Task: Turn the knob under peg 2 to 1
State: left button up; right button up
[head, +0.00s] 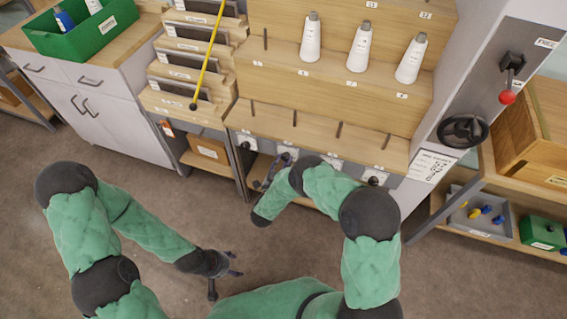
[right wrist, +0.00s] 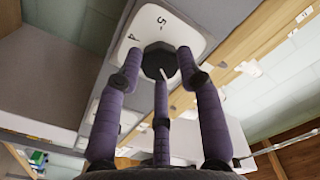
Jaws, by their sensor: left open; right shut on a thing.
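The knob (right wrist: 157,60) is dark, on a white dial plate (right wrist: 183,20) marked with numbers; a 5 and a 4 are readable at the top of the right wrist view. A short white pointer shows on the knob; the number it faces is hidden. My right gripper (right wrist: 160,72) has its purple fingers closed around the knob. In the head view the right gripper (head: 281,162) is at the second dial from the left, under the wooden rack, and covers much of it. My left gripper (head: 226,265) is open and empty above the floor.
Other knobs (head: 245,143) line the front of the rack (head: 320,133). A lever with a red ball (head: 506,97) and a black handwheel (head: 463,131) are at the right. The floor around my left gripper is clear.

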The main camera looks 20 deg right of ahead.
jog(key=shift+r+n, duration=0.1)
jog(key=shift+n, duration=3.5)
jog(key=shift+w+r, duration=0.1)
jog(key=o, duration=1.1)
jog(key=shift+o, duration=0.2)
jog(key=shift+a, duration=0.1)
jog(key=shift+s+a, duration=0.15)
jog(key=shift+s, duration=0.2)
jog(key=v, duration=1.1)
